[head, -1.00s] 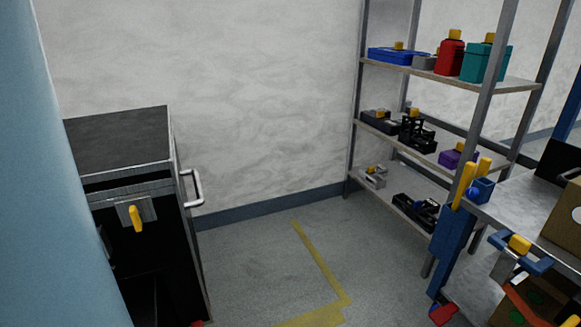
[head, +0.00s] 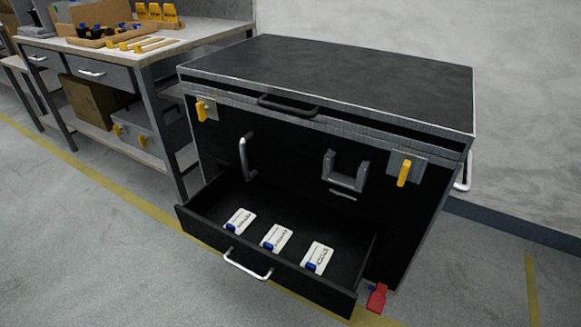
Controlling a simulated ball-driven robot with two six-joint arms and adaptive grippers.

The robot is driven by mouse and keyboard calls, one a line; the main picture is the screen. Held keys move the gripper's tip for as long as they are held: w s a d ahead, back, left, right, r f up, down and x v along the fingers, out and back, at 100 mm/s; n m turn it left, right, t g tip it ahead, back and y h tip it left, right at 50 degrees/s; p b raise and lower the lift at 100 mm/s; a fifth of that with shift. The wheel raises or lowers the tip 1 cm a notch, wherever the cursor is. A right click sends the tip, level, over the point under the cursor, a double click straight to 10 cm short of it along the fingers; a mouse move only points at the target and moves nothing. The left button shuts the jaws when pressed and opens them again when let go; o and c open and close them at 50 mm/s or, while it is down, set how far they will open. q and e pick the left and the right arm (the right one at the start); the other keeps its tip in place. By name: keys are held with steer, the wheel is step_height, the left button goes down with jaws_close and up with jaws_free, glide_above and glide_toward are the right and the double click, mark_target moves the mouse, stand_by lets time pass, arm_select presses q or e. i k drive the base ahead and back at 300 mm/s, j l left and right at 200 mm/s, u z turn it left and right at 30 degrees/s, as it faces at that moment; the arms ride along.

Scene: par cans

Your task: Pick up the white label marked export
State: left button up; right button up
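Three white labels lie in a row in the open drawer (head: 365,262) of a black case: a left one (head: 241,220), a middle one (head: 277,237) and a right one (head: 317,256). Each has a blue piece at its lower left corner and dark printing. The printing is too small and slanted for me to tell surely which one is marked export. The labels lie apart from each other. Neither of my grippers is in view.
The black case (head: 330,80) has a flat lid, yellow latches and a silver drawer handle (head: 247,264). A red piece (head: 377,297) is near its lower right. A workbench (head: 200,32) with tools stands at left. Floor is clear in front and at left.

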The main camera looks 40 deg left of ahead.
mark_target(275, 240)
steer(key=u, duration=1.3)
